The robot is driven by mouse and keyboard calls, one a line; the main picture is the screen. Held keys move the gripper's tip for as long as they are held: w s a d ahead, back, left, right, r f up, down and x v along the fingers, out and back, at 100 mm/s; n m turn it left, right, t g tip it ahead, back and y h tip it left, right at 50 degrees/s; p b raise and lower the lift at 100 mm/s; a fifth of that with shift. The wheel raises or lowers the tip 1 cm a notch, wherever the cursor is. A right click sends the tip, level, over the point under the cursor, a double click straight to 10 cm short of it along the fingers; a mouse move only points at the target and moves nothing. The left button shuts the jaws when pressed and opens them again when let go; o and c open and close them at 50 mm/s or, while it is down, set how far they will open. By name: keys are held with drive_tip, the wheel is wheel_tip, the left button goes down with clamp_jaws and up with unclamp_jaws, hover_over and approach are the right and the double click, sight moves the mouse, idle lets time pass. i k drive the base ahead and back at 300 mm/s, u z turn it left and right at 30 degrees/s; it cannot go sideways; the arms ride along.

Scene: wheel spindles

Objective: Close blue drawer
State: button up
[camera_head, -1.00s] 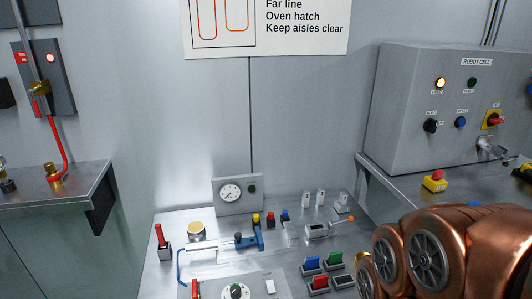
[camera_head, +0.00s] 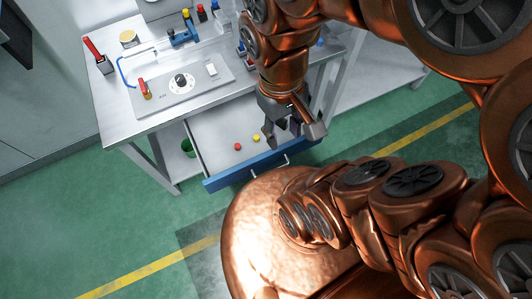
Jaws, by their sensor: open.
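The blue drawer (camera_head: 236,173) is pulled out below the workbench. Its blue front faces me and carries metal handles (camera_head: 283,160). A red item (camera_head: 237,146) and a yellow item (camera_head: 256,138) lie inside on its pale floor. My gripper (camera_head: 289,142) is open and points down over the right part of the drawer, close behind its front panel. My gripper and arm hide the drawer's right inner part. I cannot tell whether a finger touches the drawer.
The workbench top (camera_head: 107,112) holds a control panel (camera_head: 180,84), a red-handled switch (camera_head: 97,55) and small coloured parts. A green container (camera_head: 188,148) shows under the bench at the left. Green floor (camera_head: 90,225) with a yellow line lies free at the left.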

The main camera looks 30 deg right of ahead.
sight(213, 133)
drive_tip(key=u, duration=0.05)
drive_tip(key=k, duration=0.4)
drive_tip(key=z, duration=2.2)
drive_tip(key=k, duration=1.45)
drive_tip(key=u, duration=2.15)
drive_tip(key=i, duration=0.5)
drive_tip(key=z, duration=0.1)
